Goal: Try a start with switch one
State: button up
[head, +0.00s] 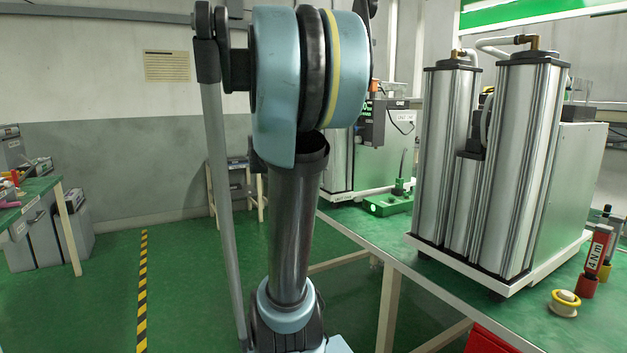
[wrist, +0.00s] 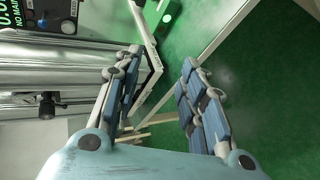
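My gripper (wrist: 160,60) shows in the wrist view with its two blue-padded fingers apart and nothing between them. A dark control panel (wrist: 40,14) with green lettering, partly cut off and reading "NO MA…", is at the top left of the wrist view. A round knob or switch (wrist: 68,26) sits on that panel, left of the fingers and apart from them. In the head view, a dark control box (head: 376,122) on the far unit is partly hidden behind my arm. I cannot tell which control is switch one.
A unit with tall silver columns (head: 525,165) stands on the green bench (head: 455,300) at the right. A green block (head: 388,204) is further back. Open floor is at the left.

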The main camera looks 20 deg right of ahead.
jog(key=shift+s+a+f, duration=0.35)
jog(key=shift+f, duration=0.05)
jog(key=shift+c, duration=0.2)
